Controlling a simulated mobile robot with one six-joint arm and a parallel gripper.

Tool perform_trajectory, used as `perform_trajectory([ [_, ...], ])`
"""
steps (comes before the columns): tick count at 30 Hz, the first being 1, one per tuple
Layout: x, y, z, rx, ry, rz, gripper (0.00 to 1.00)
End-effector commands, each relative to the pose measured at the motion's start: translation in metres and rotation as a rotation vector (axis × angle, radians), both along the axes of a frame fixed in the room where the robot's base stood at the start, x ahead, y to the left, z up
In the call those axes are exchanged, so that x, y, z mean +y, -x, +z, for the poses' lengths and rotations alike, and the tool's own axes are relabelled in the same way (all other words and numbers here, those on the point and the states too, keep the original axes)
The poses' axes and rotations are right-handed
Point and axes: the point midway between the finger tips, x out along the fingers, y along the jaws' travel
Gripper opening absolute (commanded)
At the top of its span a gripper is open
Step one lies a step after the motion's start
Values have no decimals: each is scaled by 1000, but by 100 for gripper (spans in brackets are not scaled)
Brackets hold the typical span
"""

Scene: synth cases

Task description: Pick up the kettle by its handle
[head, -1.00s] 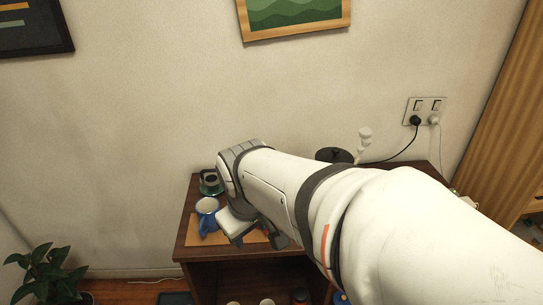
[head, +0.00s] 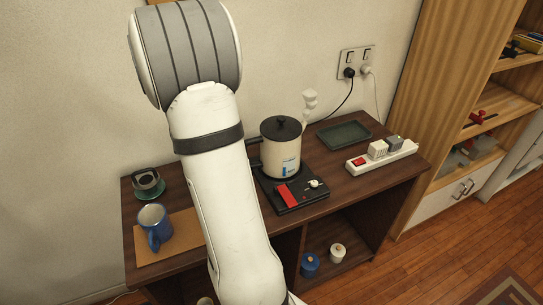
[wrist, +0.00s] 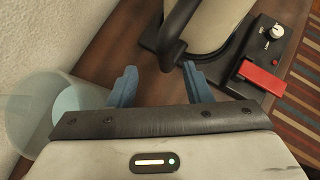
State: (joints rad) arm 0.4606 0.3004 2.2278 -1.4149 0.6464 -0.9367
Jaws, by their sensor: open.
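The kettle is a cream pot with a black lid (head: 285,158), standing upright on a black hot plate (head: 301,193) on the wooden table. In the wrist view its pale body (wrist: 214,22) is at the top, and its dark handle (wrist: 173,45) comes down towards my fingers. My gripper (wrist: 159,76) is open, with its two blue fingers apart. The handle's lower end shows just beyond the gap between the fingertips, nearer the right one. Nothing is visibly held. In the head view my arm hides the gripper and part of the handle side.
A translucent cup (wrist: 58,108) is close left of my gripper. A blue mug (head: 154,226) stands on an orange mat at the table's left, with a dark cup (head: 148,183) behind. A power strip (head: 382,155) and an empty green tray (head: 344,134) are at the right.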

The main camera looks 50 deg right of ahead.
Motion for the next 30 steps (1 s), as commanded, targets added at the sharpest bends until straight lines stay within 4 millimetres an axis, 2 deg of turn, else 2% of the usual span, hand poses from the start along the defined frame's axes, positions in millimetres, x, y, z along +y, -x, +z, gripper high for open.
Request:
perform_trajectory([
  [9, -41, 3, -29, 2, -2, -20, 45],
  [13, -48, 3, -35, -2, -1, -21, 45],
  [20, -49, 3, -35, -3, 0, -23, 45],
  [30, -49, 4, -35, -3, -1, -24, 17],
])
